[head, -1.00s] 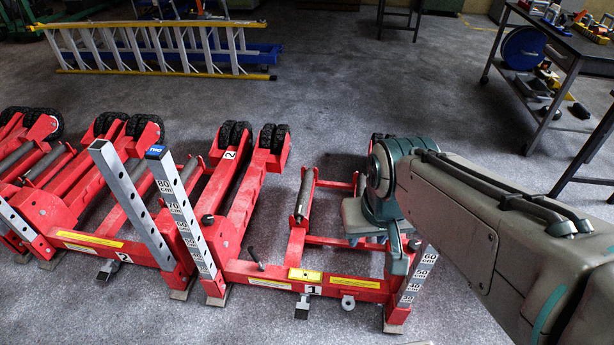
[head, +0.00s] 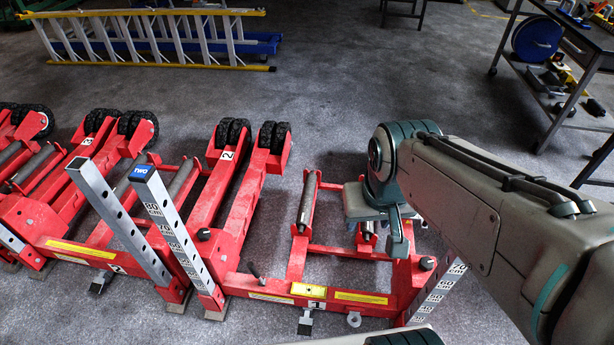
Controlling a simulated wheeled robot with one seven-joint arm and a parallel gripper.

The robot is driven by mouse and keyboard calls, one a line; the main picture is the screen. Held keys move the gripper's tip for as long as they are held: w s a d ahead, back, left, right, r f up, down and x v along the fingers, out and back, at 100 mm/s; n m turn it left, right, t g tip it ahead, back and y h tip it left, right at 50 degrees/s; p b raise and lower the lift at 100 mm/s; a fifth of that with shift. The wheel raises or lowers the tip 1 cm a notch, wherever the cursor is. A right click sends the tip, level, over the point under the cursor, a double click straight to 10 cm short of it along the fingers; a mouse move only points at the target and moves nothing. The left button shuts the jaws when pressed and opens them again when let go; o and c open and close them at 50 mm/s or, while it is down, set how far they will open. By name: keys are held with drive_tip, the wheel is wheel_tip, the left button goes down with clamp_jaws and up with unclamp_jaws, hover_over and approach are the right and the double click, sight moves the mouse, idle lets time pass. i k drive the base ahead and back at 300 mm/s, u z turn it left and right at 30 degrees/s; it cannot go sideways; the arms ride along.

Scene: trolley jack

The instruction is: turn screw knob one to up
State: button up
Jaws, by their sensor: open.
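The red trolley jack labelled 1 (head: 262,284) stands in the middle of the head view, with upright perforated posts at both ends. I cannot tell which one is screw knob one. My gripper (head: 398,247) points down over the right part of the jack, just left of the right-hand knob and apparently apart from it. It is open and seems empty; its fingertips are hard to make out.
More red jacks with black wheels, one labelled 2 (head: 228,156), crowd the left. A ladder (head: 150,40) lies at the back. A dark work table (head: 570,45) stands at the back right. Grey floor behind the jacks is clear.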

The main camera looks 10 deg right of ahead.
sight(426, 264)
drive_tip(key=k, duration=1)
drive_tip(key=z, duration=1.15)
drive_tip(key=i, duration=1.3)
drive_tip(key=u, duration=0.3)
